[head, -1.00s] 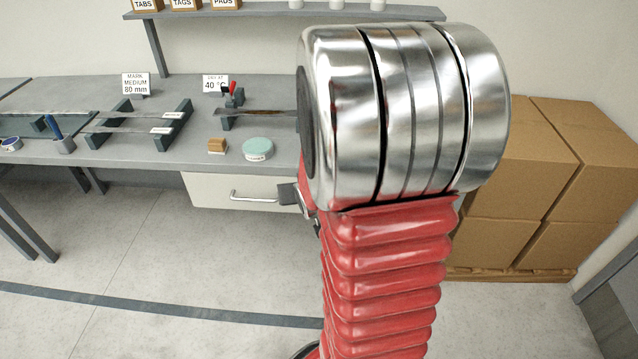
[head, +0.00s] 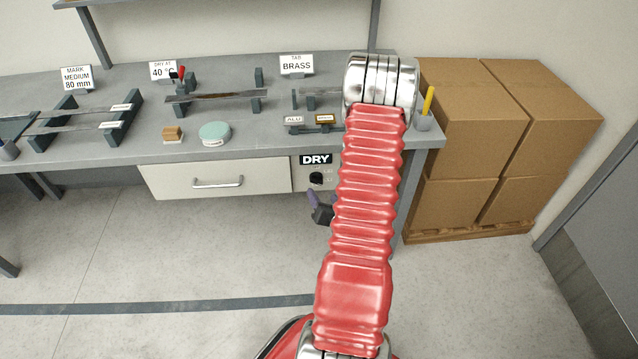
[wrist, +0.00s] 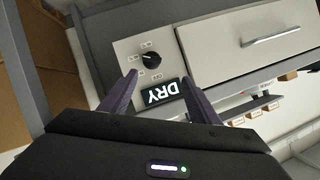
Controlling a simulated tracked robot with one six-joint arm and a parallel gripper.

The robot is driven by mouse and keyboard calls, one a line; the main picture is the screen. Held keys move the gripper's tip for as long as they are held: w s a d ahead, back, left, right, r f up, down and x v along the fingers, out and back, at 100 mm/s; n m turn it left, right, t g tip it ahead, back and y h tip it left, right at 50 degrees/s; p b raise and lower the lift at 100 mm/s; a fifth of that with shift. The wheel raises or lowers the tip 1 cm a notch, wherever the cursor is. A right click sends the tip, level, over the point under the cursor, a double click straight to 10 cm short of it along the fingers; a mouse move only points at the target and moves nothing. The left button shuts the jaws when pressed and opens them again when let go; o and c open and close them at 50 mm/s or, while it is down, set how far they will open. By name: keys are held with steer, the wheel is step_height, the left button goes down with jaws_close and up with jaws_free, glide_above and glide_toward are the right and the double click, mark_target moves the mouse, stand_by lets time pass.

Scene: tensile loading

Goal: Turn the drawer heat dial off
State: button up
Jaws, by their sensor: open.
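The heat dial is a black round knob (head: 316,178) on a light panel under the bench, right of the drawer (head: 222,183) and below the black DRY label (head: 316,159). In the wrist view the picture is turned over: the dial (wrist: 151,59) shows with small markings around it, too small to read. The DRY label (wrist: 163,93) shows between the fingers. My gripper (wrist: 156,88) is open and empty, its purple fingers pointing toward the panel and apart from the dial. In the head view my gripper (head: 318,200) is partly hidden behind my red arm, just below the dial.
The drawer is shut, with a bar handle (head: 217,183). The bench (head: 250,140) above holds sample racks, a teal round tin (head: 214,133) and a cup with a yellow stick (head: 425,110). Cardboard boxes (head: 470,130) stand at the right. The floor before the bench is clear.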

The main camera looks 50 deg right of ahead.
mark_target(317, 182)
steer(key=shift+s+d+f+m+h, duration=0.15)
steer(key=shift+s+f+m, duration=0.15)
steer(key=shift+s, duration=0.2)
steer(key=shift+s+d+f+m+h, duration=0.1)
steer(key=shift+s+f+m+h, duration=0.1)
steer(key=shift+s+f, duration=0.25)
steer(key=shift+w, duration=0.1)
steer(key=x, duration=1.3)
steer(key=shift+w, duration=0.3)
steer(key=shift+c, duration=0.2)
